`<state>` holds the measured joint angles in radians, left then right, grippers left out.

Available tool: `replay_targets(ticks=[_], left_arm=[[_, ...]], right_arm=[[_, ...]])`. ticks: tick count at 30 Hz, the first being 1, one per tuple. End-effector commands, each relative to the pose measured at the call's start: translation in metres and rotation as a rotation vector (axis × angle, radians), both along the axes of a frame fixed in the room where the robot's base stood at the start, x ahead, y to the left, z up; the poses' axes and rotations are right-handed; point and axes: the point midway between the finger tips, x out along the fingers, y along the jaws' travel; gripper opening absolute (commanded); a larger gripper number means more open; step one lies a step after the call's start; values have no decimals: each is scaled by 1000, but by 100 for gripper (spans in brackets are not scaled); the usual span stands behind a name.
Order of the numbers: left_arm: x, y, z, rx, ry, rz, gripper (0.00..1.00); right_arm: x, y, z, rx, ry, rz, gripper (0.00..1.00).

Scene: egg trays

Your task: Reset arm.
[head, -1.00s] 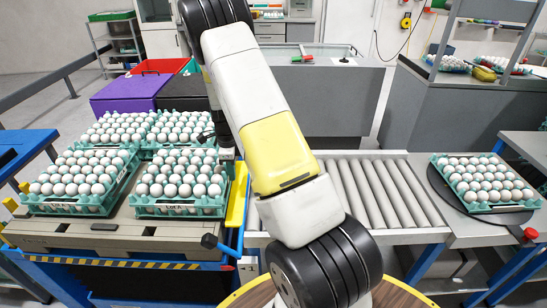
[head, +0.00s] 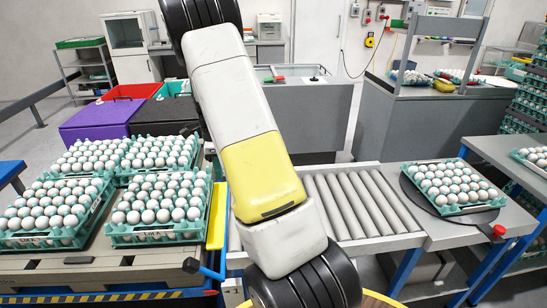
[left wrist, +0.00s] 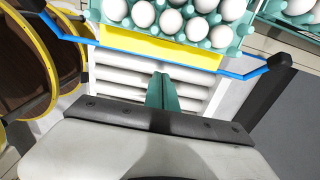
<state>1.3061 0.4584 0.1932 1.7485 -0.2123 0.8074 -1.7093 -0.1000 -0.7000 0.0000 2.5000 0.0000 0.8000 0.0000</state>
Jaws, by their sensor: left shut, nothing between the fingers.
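My left arm (head: 262,175) crosses the middle of the head view from the bottom to the top edge. Its gripper is mostly hidden behind the arm there. In the left wrist view my left gripper (left wrist: 160,92) shows as narrow teal fingers, shut and empty, over the rollers. A teal tray of white eggs (left wrist: 187,36) lies beyond the fingertips, apart from them. My right gripper is in neither view.
Several egg trays (head: 113,240) stand on the left platform. The roller conveyor (head: 355,203) is empty where visible. One egg tray (head: 478,210) sits on a dark round plate at right. A blue bar (left wrist: 245,76) and yellow edge (left wrist: 160,46) border the platform.

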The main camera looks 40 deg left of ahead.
Motion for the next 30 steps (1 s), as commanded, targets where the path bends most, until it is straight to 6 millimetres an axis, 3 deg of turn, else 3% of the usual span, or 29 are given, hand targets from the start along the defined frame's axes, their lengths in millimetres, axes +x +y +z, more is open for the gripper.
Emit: replay_targets(ticks=[8,11,14,18,22,26,30], left_arm=[[2,-1,3,1,-1,0,0],[16,-11,14,11,-8,7,0],[47,-39,40,34,-29,33,0],[100,-110,94,70,-91,107,0],[131,-191,142,77,-173,197,0],[140,-274,181,47,-267,293,0],[127,-357,212,-31,-363,395,0]], right_arm=[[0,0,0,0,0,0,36],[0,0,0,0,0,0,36],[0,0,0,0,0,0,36],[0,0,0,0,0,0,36],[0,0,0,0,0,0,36],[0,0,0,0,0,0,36],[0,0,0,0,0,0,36]])
